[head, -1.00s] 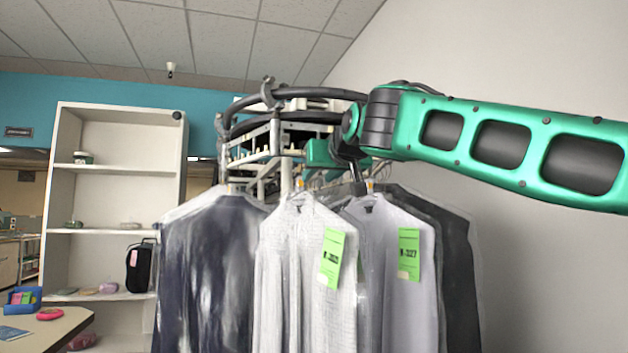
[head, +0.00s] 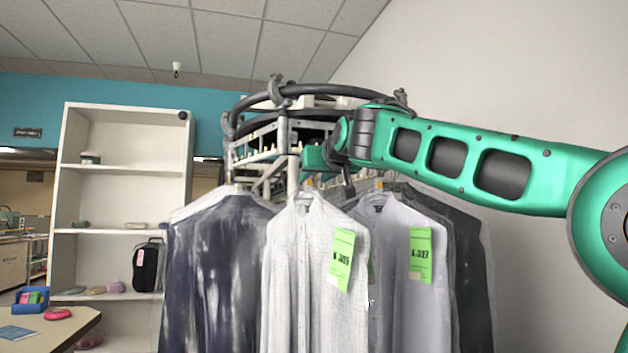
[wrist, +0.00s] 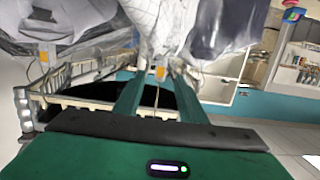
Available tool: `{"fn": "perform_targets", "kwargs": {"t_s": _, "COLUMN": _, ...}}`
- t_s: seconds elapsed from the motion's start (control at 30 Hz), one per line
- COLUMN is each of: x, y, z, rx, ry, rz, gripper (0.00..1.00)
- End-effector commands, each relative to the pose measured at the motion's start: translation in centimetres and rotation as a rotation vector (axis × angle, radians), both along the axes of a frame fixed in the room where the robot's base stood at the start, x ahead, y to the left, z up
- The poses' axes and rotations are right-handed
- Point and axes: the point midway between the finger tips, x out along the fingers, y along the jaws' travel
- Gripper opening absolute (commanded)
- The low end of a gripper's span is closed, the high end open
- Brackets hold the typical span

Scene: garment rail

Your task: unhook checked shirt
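The checked shirt (head: 302,275) is pale with a fine grid. It hangs in clear plastic at the front middle of the rail, with a green tag (head: 342,260). In the wrist view the shirt (wrist: 158,18) hangs beyond the fingertips, with a yellow-orange piece (wrist: 160,72) at its hanger neck. My gripper (wrist: 159,80) is open, its two green fingers on either side of the thin hanger hook. I cannot tell whether they touch it. In the head view my green gripper (head: 318,158) is beside the rail, just above the shirt's hanger; its fingertips are unclear.
A dark bagged garment (head: 215,275) hangs close on the left. A grey shirt (head: 405,280) with a green tag hangs close on the right, with dark garments behind. The curved rail (head: 330,90) arches above. A white shelf unit (head: 120,190) stands left.

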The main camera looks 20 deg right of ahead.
Motion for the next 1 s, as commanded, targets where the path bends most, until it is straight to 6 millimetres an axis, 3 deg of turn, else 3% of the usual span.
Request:
{"fn": "perform_targets", "kwargs": {"t_s": 0.7, "x": 6.1, "y": 0.0, "z": -0.9, "rx": -0.001, "ry": 0.001, "rz": -0.001, "gripper": 0.38}}
{"fn": "perform_targets", "kwargs": {"t_s": 1.0, "x": 7.4, "y": 0.0, "z": -1.1, "rx": 0.000, "ry": 0.000, "rz": 0.000, "gripper": 0.38}}
